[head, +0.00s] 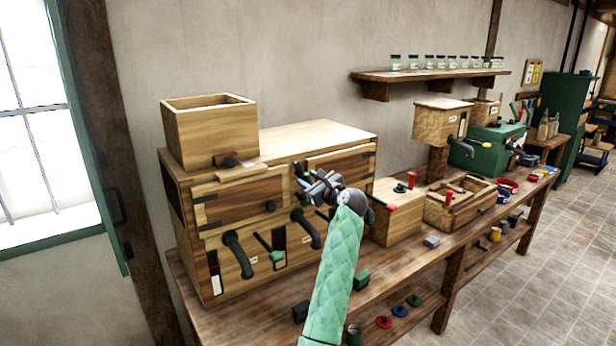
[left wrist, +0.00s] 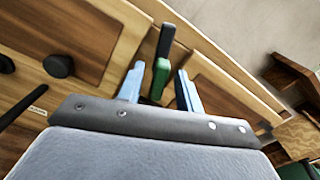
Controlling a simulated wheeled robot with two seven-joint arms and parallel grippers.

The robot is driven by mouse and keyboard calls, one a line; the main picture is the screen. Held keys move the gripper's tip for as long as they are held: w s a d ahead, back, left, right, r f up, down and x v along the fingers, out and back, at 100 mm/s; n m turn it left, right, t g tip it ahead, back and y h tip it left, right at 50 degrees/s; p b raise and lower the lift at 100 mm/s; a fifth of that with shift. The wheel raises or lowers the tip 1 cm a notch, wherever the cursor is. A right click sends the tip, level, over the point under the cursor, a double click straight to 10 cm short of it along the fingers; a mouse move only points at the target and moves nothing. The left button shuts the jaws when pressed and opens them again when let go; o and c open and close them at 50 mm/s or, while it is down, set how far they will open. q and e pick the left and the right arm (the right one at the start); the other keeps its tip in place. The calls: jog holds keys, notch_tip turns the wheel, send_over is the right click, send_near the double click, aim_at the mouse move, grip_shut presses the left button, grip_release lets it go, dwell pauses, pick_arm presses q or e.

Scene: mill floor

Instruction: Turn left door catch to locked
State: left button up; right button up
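A wooden cabinet (head: 318,137) stands on the bench with a left door (head: 240,203) and a right door (head: 345,168) on its upper front. My left gripper (head: 304,178) is at the strip between the doors. In the left wrist view its two pale blue fingers (left wrist: 158,88) are apart, with a catch between them. The catch has a green part (left wrist: 160,77) and a dark lever (left wrist: 166,41) pointing up in that picture. Gaps show between the fingers and the green part. In the head view my gripper mostly hides the catch. My right gripper is out of view.
The left door has a round dark knob (left wrist: 58,66). A wooden box with a red-handled lever (head: 396,215) stands close right of my gripper. An open wooden hopper (head: 210,130) sits on top.

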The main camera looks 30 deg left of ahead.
pick_arm(q)
jog(key=shift+w+a, duration=0.2)
jog(key=shift+a, duration=0.3)
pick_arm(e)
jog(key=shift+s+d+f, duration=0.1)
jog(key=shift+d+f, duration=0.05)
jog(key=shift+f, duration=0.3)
pick_arm(q)
grip_shut()
